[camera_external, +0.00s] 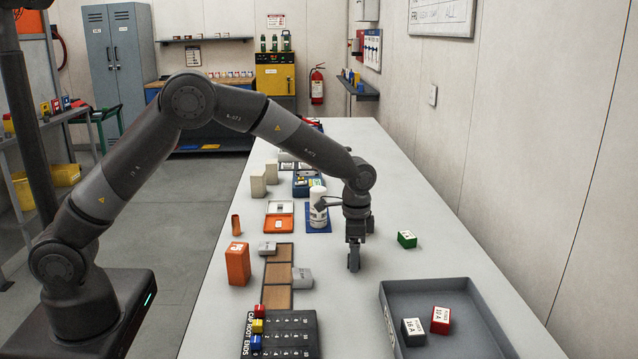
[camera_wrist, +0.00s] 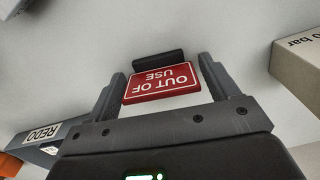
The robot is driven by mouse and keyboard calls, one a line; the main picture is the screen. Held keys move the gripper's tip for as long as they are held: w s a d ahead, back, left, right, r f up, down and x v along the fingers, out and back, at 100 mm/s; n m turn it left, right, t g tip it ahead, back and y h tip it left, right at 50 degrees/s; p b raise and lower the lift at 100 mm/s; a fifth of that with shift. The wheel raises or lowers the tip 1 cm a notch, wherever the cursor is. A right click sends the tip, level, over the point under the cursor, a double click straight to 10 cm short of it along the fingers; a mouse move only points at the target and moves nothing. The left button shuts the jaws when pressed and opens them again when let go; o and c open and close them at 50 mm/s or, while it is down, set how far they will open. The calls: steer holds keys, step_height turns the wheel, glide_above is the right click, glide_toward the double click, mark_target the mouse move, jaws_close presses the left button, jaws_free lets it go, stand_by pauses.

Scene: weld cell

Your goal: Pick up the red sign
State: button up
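The red sign (camera_wrist: 161,83) reads "OUT OF USE" upside down in the wrist view, with a dark bar (camera_wrist: 158,57) along its far side. My gripper (camera_wrist: 162,75) has one finger on each side of the sign. The fingers are apart, close to its left and right edges; I cannot make out firm contact on either side. In the external view my gripper (camera_external: 354,262) points down, low over the middle of the white table. The sign cannot be made out there.
On the table (camera_external: 400,275), a green block (camera_external: 406,239) lies right of my gripper and a white canister (camera_external: 318,207) stands behind left. A grey tray (camera_external: 480,312) is in front right. In the wrist view, a grey "REDO" block (camera_wrist: 42,137) and a beige box (camera_wrist: 300,65) flank my gripper.

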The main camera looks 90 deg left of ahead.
steer(key=c, duration=0.8)
steer(key=shift+o, duration=0.2)
